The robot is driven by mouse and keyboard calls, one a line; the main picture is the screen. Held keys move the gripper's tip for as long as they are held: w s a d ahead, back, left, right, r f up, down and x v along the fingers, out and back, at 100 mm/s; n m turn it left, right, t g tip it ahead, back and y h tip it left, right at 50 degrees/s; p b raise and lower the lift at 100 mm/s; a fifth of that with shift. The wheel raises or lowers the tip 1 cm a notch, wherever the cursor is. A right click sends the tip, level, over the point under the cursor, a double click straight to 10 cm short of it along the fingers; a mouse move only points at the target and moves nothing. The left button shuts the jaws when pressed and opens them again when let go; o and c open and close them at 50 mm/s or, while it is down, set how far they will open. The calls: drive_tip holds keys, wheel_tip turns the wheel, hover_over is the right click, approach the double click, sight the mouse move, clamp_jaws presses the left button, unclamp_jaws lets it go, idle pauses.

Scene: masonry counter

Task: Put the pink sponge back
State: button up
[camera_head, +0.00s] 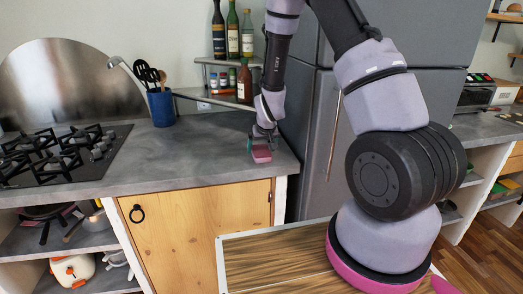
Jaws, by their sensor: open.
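The pink sponge (262,154) is on the grey counter near its right end, close to the front edge and the fridge. My gripper (260,140) points down right at the sponge, with the fingers just above or around its back part. The jaws are open. The fingers are small in the picture, and I cannot tell whether they touch the sponge. A small teal patch shows at the left of the fingers; I cannot tell what it belongs to.
The grey fridge (318,130) stands close to the right of my gripper. Behind it are a shelf with bottles (244,82) and a blue utensil holder (161,106). A black gas hob (55,155) is at the left. The counter's middle (185,155) is clear.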

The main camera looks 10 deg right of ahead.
drive_tip(key=s+d+r+m+y, duration=0.1)
drive_tip(key=s+r, duration=0.4)
drive_tip(key=r, duration=0.4)
drive_tip(key=s+d+r, duration=0.1)
drive_tip(key=s+r, duration=0.3)
drive_tip(key=r, duration=0.6)
drive_tip(key=s+r+m+y, duration=0.1)
drive_tip(key=s+r, duration=0.4)
drive_tip(key=r, duration=0.4)
drive_tip(key=s+d+r+m, duration=0.1)
drive_tip(key=s+r, duration=0.4)
drive_tip(key=s, duration=0.2)
drive_tip(key=s+d+r+m+t, duration=0.1)
drive_tip(key=s+r, duration=0.3)
drive_tip(key=s, duration=0.4)
drive_tip(key=shift+d+r, duration=0.4)
drive_tip(key=shift+d, duration=0.3)
